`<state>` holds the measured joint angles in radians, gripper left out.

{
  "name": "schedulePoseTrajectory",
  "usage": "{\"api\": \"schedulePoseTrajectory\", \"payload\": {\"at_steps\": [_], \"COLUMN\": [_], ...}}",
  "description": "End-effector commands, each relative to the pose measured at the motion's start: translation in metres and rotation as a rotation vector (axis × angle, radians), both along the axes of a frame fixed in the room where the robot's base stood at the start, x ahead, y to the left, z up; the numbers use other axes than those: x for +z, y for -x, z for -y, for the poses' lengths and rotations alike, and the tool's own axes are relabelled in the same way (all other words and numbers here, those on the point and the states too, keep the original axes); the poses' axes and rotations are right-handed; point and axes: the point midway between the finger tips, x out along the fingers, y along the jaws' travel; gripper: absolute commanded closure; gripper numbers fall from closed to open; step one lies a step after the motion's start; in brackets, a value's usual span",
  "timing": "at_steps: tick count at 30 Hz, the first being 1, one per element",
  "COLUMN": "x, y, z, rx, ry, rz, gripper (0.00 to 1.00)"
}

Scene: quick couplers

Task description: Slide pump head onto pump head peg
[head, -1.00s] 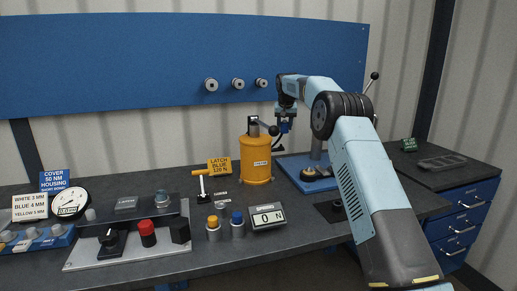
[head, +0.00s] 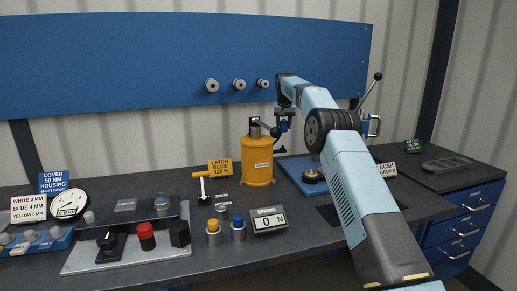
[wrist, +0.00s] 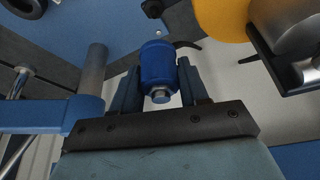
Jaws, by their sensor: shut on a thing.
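My gripper (wrist: 158,90) is shut on a short blue cylinder (wrist: 158,62) with a bare metal tip, apparently the pump head. It sits between both fingers in the wrist view. In the head view my gripper (head: 283,126) hangs close to the right of the top of a yellow canister (head: 256,163), with its piece hardly discernible. The canister carries a dark and metal fitting (head: 254,127), which also shows at the upper right of the wrist view (wrist: 285,60). I cannot tell which part is the pump head peg; three grey round pegs (head: 239,85) stick out of the blue wall board.
A blue press stand with a lever (head: 371,92) stands behind my arm; its blue part (wrist: 45,116) and grey column (wrist: 94,75) are left of my gripper in the wrist view. A yellow-headed lever (head: 203,182) and a force display (head: 267,219) stand near the canister.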

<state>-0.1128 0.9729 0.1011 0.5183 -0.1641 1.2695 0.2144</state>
Motion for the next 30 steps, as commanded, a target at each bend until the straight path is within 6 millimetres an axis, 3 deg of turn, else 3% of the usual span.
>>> {"api": "schedulePoseTrajectory", "payload": {"at_steps": [8, 30], "x": [-0.007, -0.057], "y": [0.0, 0.0], "z": [0.0, -0.002], "rx": [0.0, 0.002], "ry": [0.0, 0.001], "rz": [0.0, -0.006], "gripper": [0.78, 0.78]}}
